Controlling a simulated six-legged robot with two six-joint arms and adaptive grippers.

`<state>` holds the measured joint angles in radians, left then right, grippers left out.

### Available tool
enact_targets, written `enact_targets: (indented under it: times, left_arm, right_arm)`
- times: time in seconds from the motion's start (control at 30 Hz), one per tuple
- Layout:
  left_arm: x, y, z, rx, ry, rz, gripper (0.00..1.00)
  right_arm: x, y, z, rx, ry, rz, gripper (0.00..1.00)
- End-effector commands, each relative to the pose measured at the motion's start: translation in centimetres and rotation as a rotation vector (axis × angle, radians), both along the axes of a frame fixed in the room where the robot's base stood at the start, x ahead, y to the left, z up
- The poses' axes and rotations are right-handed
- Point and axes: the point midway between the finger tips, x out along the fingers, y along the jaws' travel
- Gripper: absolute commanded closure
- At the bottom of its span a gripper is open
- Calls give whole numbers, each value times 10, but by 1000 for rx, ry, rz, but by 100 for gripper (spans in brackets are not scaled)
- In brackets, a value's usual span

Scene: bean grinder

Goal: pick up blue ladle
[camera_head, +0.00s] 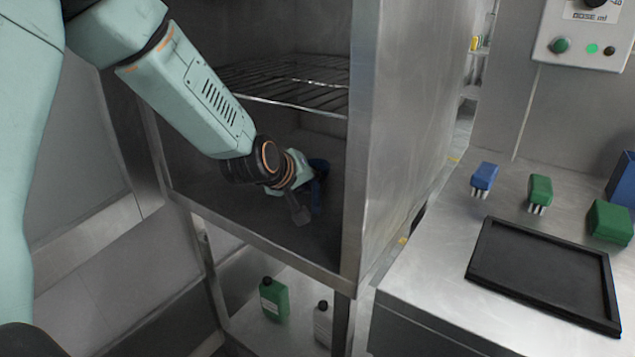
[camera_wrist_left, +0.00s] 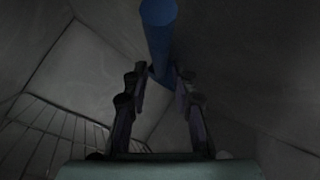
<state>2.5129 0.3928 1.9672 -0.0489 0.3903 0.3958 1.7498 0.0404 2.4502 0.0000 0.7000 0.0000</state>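The blue ladle (camera_head: 319,168) is inside the metal cabinet, partly hidden behind my left gripper (camera_head: 306,192). In the left wrist view its blue handle (camera_wrist_left: 158,38) runs from the top edge down to the space between the fingertips of my left gripper (camera_wrist_left: 161,76). The two fingers stand apart on either side of the handle. Contact with the handle is not clear in the dim light. The ladle's bowl cannot be made out. My right gripper is not in view.
A wire rack (camera_head: 285,80) sits above the gripper inside the cabinet (camera_head: 405,130). The cabinet's side walls and front edge are close to my arm. Green (camera_head: 274,299) and grey (camera_head: 323,322) bottles stand below. A black tray (camera_head: 545,272) and brushes lie on the right counter.

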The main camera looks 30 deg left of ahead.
Motion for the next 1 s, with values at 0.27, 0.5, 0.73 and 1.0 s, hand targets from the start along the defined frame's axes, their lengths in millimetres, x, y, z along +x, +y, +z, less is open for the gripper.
enact_targets:
  times: [0.27,0.5,0.73,1.0]
  left_arm:
    - [29,1,-20,1,1,-2,73]
    - [33,1,-20,0,1,-1,73]
    - [33,1,-20,0,1,-1,90]
    - [33,1,-20,0,1,-1,100]
  right_arm:
    - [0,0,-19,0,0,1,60]
    - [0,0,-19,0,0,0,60]
    - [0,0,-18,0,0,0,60]
    - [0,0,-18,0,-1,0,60]
